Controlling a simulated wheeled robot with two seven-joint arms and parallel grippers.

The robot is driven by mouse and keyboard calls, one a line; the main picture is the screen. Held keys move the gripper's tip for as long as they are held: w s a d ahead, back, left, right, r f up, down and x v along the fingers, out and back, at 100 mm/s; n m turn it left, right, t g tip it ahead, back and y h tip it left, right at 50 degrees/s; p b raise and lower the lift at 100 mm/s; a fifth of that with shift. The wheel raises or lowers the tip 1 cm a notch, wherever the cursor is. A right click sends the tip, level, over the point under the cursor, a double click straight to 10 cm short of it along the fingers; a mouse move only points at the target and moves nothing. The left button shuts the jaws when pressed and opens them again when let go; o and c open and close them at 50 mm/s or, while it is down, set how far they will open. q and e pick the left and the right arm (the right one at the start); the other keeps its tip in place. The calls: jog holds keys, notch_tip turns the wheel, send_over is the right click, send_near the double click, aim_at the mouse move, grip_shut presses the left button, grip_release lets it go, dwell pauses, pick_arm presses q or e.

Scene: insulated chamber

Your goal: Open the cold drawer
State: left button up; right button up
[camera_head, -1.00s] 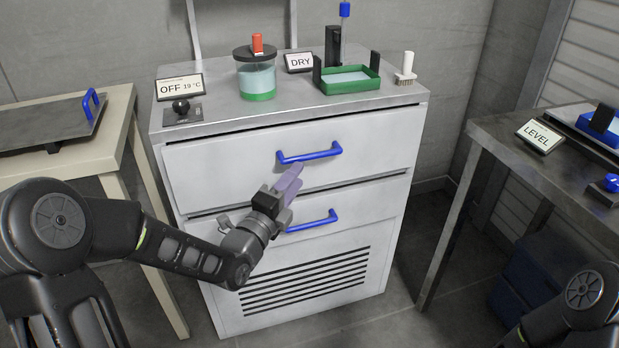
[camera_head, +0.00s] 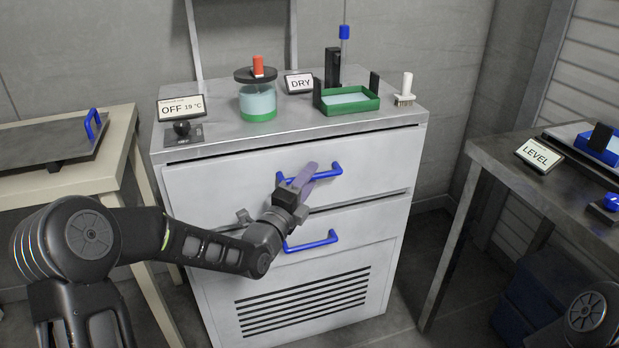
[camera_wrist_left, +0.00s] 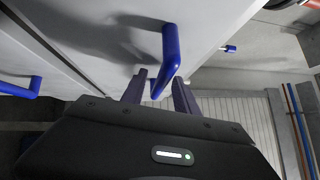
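The grey cabinet (camera_head: 215,292) has an upper drawer (camera_head: 220,185) and a lower drawer (camera_head: 355,218), each with a blue bar handle. Both drawer fronts look shut. The lower handle (camera_head: 318,243) is just below my left wrist. My right gripper is out of view.
Tables flank the cabinet at left (camera_head: 110,170) and right (camera_head: 500,155). Floor shows between cabinet and right table.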

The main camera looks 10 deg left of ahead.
pick_arm(q)
jog(key=shift+w, duration=0.3)
grip_shut()
dwell(1.3)
